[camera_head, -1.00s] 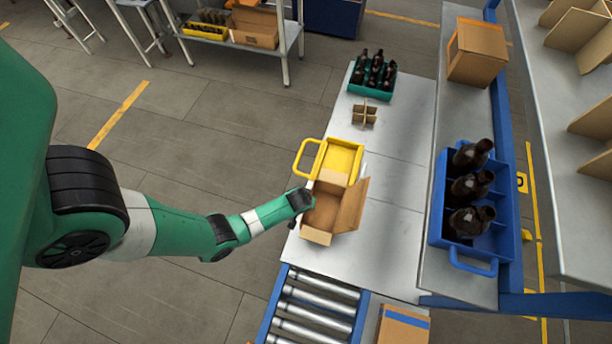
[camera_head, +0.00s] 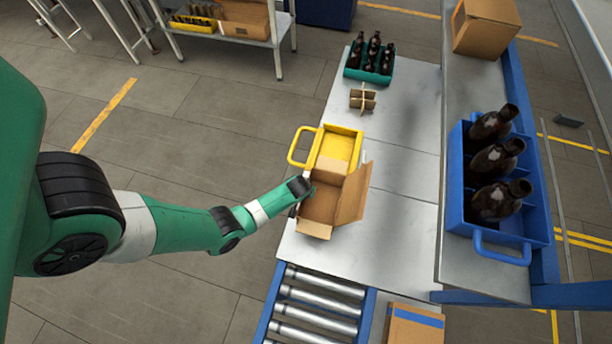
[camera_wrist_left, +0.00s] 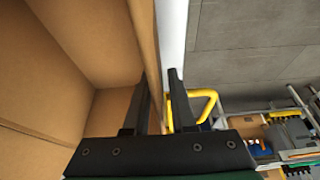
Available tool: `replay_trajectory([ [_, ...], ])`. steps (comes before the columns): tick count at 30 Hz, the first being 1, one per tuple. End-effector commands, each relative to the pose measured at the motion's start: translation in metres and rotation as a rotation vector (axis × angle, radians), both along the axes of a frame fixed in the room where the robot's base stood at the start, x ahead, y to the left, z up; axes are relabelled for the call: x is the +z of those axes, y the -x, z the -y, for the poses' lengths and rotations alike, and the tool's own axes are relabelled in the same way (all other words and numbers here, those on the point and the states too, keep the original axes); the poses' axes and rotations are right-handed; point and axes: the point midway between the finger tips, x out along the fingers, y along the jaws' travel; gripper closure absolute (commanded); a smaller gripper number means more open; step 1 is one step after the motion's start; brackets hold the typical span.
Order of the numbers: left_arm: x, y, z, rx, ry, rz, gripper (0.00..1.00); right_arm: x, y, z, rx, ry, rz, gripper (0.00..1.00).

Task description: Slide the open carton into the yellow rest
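The open carton (camera_head: 319,203) is brown cardboard with its flaps raised. It stands on the light grey table just in front of the yellow rest (camera_head: 335,150), a shallow tray with a loop handle on its left. My left gripper (camera_head: 302,187) is at the carton's left wall, near the rest. In the left wrist view, its closely spaced fingers (camera_wrist_left: 160,95) straddle that cardboard wall (camera_wrist_left: 154,75), one inside and one outside, and look shut on it. The rest's yellow handle (camera_wrist_left: 205,100) shows beyond them. The carton's contact with the rest cannot be made out. My right gripper is not in view.
A cardboard divider (camera_head: 362,99) and a green crate of dark bottles (camera_head: 369,66) stand behind the rest. A blue crate (camera_head: 484,237) with three amber bottles is on the right shelf. A roller conveyor (camera_head: 315,308) lies in front. The table's right side is clear.

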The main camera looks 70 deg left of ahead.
Motion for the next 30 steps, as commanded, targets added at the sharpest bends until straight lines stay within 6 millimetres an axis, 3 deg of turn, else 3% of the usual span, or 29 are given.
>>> replay_trajectory([
  [1,0.0000,0.0001,0.0001,0.000,0.000,0.000,0.87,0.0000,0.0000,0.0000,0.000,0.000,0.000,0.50],
  [3,0.0000,0.0001,0.0001,0.000,0.000,0.000,1.00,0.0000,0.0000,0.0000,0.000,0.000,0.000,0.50],
  [30,-0.0003,0.0002,0.0001,0.000,0.000,0.000,1.00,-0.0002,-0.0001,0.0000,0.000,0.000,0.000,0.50],
])
